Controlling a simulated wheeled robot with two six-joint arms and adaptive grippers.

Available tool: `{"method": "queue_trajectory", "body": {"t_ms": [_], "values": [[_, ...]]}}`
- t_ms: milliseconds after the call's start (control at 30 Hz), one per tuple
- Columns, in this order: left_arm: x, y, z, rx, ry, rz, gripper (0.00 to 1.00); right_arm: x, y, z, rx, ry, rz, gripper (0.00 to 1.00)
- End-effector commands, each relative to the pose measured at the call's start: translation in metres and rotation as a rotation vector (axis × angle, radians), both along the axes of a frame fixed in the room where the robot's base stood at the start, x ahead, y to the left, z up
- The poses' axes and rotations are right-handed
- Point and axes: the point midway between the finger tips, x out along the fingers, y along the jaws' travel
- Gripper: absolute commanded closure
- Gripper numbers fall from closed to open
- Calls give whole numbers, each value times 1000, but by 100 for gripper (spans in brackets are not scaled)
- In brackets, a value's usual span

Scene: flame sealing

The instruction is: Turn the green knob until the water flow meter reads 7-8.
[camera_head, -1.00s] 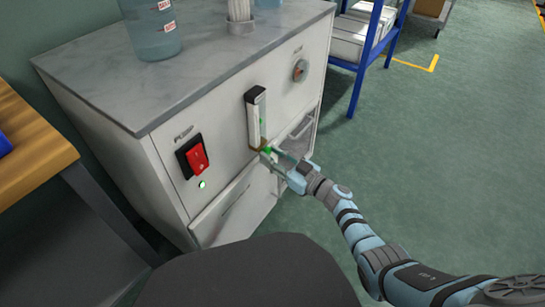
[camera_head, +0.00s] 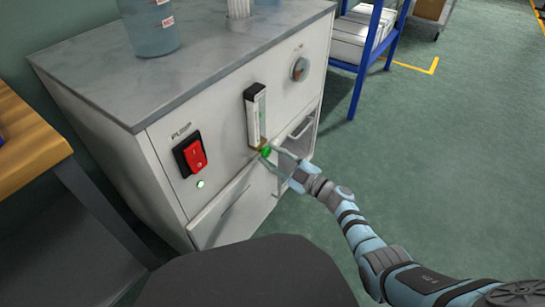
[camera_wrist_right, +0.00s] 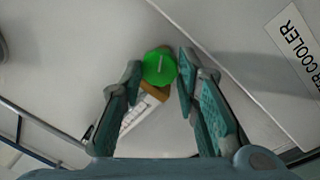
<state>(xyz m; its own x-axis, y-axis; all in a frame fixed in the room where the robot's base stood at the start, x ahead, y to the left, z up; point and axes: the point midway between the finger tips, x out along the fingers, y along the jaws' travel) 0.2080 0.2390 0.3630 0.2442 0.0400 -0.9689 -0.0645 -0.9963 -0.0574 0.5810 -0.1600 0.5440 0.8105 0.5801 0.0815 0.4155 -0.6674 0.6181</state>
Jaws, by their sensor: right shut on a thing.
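The green knob (camera_head: 265,151) sits at the foot of the water flow meter (camera_head: 256,113), an upright clear tube on the white cabinet's front. The meter's reading is too small to tell. My right gripper (camera_head: 272,157) reaches the knob from the lower right, its two fingers on either side of it. In the right wrist view the green knob (camera_wrist_right: 159,67) lies between the fingertips, with a pale mark across its face. The right gripper (camera_wrist_right: 160,75) is shut on it. Part of the flow meter (camera_wrist_right: 138,113) shows behind the left finger. My left gripper is not in view.
The white cabinet (camera_head: 225,140) carries a red pump switch (camera_head: 192,155), a small lit lamp (camera_head: 200,184) and a round dial (camera_head: 300,69). A bluish bottle (camera_head: 149,30) stands on its grey top. A blue-framed rack (camera_head: 361,70) stands behind. Floor at right is clear.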

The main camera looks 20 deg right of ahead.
Motion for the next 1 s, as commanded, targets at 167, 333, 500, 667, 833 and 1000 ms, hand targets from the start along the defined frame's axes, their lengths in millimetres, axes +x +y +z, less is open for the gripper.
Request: {"method": "queue_trajectory", "body": {"t_ms": [167, 333, 500, 667, 833, 1000], "values": [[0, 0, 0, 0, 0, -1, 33, -1, 0, -3, -10, -3, 2, 99], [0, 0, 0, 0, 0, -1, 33, -1, 0, -3, -11, -2, 2, 99], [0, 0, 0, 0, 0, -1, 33, -1, 0, -3, -10, -2, 2, 62], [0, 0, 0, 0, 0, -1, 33, -1, 0, -2, -9, -3, 1, 51], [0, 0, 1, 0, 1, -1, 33, -1, 0, -1, -9, -4, 2, 51], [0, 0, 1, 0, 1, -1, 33, -12, -9, -3, -11, -4, -1, 51]]}}
